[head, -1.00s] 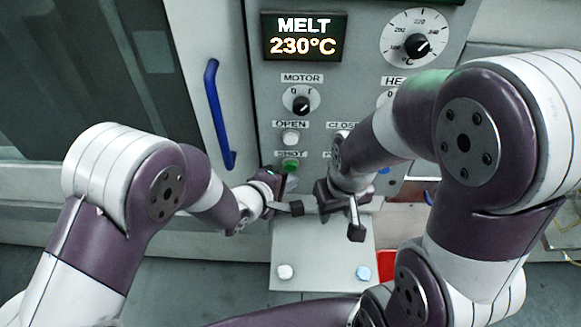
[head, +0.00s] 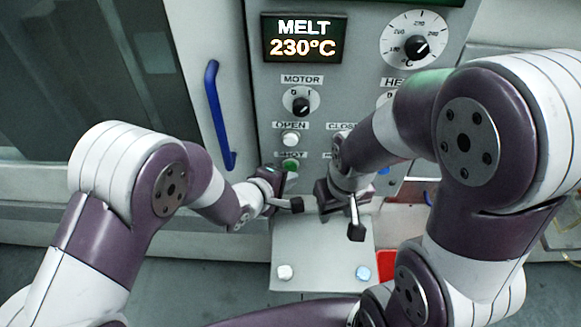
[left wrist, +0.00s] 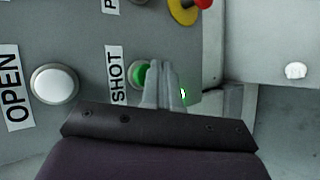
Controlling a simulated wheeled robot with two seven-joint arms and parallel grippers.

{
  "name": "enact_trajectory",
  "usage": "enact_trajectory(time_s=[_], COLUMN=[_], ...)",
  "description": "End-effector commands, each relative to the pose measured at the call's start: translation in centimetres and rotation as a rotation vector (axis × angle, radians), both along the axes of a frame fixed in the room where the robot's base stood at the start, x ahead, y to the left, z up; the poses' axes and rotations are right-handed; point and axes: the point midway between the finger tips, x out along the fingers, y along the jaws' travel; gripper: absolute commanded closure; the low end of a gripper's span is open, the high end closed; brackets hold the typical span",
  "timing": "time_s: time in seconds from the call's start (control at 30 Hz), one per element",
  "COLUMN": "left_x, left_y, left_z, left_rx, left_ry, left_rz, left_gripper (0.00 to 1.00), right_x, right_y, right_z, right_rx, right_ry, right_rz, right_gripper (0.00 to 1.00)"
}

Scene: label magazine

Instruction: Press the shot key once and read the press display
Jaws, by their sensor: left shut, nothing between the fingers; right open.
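The green shot key (head: 291,165) sits under the SHOT label on the control panel. It also shows in the left wrist view (left wrist: 140,73), partly covered by my fingers. My left gripper (left wrist: 165,72) is shut and empty, with its tips at or just in front of the key; I cannot tell whether they touch it. It also shows in the head view (head: 272,180). The press display (head: 304,38) reads "MELT 230°C". My right gripper (head: 338,200) is open in front of the panel, right of the left one, its fingers partly hidden by its own wrist.
The panel has a white OPEN button (head: 291,140), a motor knob (head: 301,100) and a temperature dial (head: 416,41). A red and yellow knob (left wrist: 186,8) is near the shot key. A blue handle (head: 218,115) is at the left. A grey shelf (head: 322,250) juts out below.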

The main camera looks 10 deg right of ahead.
Motion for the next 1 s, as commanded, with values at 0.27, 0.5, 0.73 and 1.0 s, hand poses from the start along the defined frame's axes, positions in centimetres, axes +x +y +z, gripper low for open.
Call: enact_trajectory(time_s=[0.27,0.5,0.73,1.0], left_x=[0.02,0.23,0.5,0.85], left_y=[0.0,-0.07,-0.15,-0.25], left_z=[0.0,0.01,0.03,0.05], left_rx=[0.0,0.0,-0.001,-0.001], left_ry=[0.0,0.0,-0.001,-0.001], left_rz=[0.0,0.0,0.0,0.0], left_gripper=[1.0,1.0,1.0,1.0], right_x=[-0.01,-0.01,-0.01,0.0], right_y=[0.0,0.0,0.0,0.0], right_z=[-0.02,0.05,0.13,0.2], right_rx=[0.0,0.0,0.0,0.0], right_ry=[0.0,0.0,0.0,0.0], right_rz=[0.0,0.0,0.0,0.0], right_gripper=[0.57,0.57,0.57,0.57])
